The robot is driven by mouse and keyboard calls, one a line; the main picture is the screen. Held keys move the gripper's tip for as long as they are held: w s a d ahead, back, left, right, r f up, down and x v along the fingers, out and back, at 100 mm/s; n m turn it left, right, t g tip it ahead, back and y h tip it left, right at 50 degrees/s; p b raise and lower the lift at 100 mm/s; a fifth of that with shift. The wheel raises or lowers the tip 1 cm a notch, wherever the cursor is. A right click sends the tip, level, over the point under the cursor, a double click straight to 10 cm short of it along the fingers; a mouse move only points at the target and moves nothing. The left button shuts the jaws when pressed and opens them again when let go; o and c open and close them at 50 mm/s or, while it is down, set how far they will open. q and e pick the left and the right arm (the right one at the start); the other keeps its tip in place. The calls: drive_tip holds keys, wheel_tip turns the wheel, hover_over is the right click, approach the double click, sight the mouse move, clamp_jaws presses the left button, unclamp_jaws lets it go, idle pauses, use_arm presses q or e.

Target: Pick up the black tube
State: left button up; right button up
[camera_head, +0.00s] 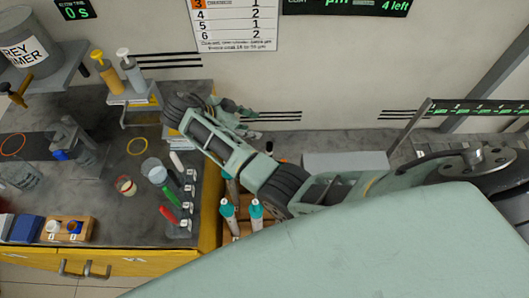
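My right arm reaches in from the right and folds over the bench's right edge. My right gripper (243,112) is beyond the rack, up and to the right of the black tube and apart from it. Its fingers are small and partly hidden. My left gripper is out of view.
Two teal-and-white bottles (242,213) stand in a wooden crate right of the bench. A small cup (126,186) sits left of the rack. Yellow and white pump bottles (119,72) stand on a raised shelf behind. A grey fixture (72,139) is farther left.

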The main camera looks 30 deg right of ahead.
drive_tip(key=f, duration=0.2)
drive_tip(key=b, duration=0.9)
approach(267, 148)
drive_tip(key=x, duration=0.2)
drive_tip(key=shift+p+x, duration=0.65)
drive_tip(key=shift+x, duration=3.4)
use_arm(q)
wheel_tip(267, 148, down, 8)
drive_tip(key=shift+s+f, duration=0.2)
use_arm(e)
drive_tip(key=shift+a, duration=0.1)
clamp_jaws()
